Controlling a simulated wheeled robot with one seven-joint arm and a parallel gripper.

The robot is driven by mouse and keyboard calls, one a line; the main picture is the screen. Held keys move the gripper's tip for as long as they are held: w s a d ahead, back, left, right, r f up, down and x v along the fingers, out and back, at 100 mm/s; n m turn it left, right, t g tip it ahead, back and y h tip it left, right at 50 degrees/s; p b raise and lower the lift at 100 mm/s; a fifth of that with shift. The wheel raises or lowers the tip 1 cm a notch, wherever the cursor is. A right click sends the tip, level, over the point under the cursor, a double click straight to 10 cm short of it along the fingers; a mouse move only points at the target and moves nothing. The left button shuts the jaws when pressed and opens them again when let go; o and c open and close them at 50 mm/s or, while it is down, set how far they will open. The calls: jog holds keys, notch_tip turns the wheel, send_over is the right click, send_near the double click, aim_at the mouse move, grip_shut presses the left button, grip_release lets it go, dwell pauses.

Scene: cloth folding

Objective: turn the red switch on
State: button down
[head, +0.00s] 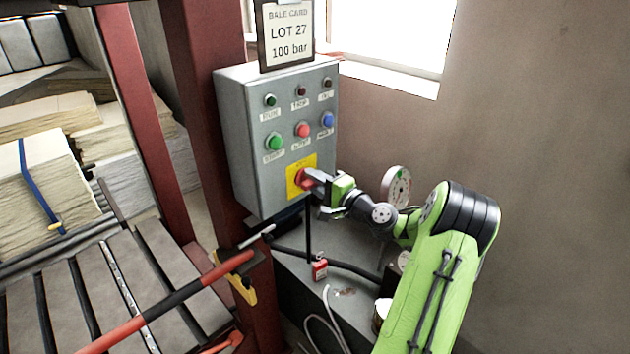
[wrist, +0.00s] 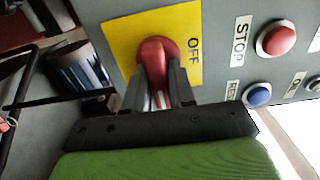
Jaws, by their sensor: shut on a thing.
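The red switch (wrist: 155,55) is a rotary knob on a yellow plate (wrist: 188,25), with the word OFF printed beside it. In the head view the red switch (head: 299,179) sits low on the front of a grey control box (head: 243,140). My gripper (wrist: 158,92) is shut on the red switch, with one dark finger on each side of the knob. In the head view my gripper (head: 312,181) reaches the switch from the right and hides part of it. An ON mark cannot be made out.
Green (head: 275,142), red (head: 303,130) and blue (head: 327,120) buttons sit just above the switch. A red padlock (head: 320,269) hangs below the box. A round gauge (head: 398,186) stands behind my arm. A red-and-black bar (head: 170,303) crosses the lower left.

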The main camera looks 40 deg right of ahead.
jog(key=c, duration=1)
grip_release()
jog(key=shift+c, duration=0.2)
jog(key=s, duration=1.5)
jog(key=shift+s+d+b, duration=0.25)
jog(key=shift+s+b, duration=0.15)
jog(key=w+a+f+n+g+y, duration=0.1)
jog(key=w+a+n+g, duration=0.2)
jog(key=a, duration=0.4)
jog(key=w+a+f+n+g+y, duration=0.1)
jog(key=a+n+g+y, duration=0.2)
jog(key=a, duration=0.5)
jog(key=w+a+f+n+g, duration=0.1)
jog(key=w+a+n+g, duration=0.3)
jog(key=a, duration=0.3)
jog(key=s+a+r+n+g+h, duration=0.1)
jog(key=s+a+n, duration=0.3)
jog(key=s, duration=0.5)
jog(key=s+a+r+n+g+h, duration=0.1)
jog(key=s+a+r+n+h, duration=0.2)
jog(key=s, duration=0.6)
jog(key=a, duration=0.2)
jog(key=shift+s+a+r+n+h, duration=0.3)
jog(key=shift+a+r+n, duration=0.05)
jog(key=shift+n, duration=0.05)
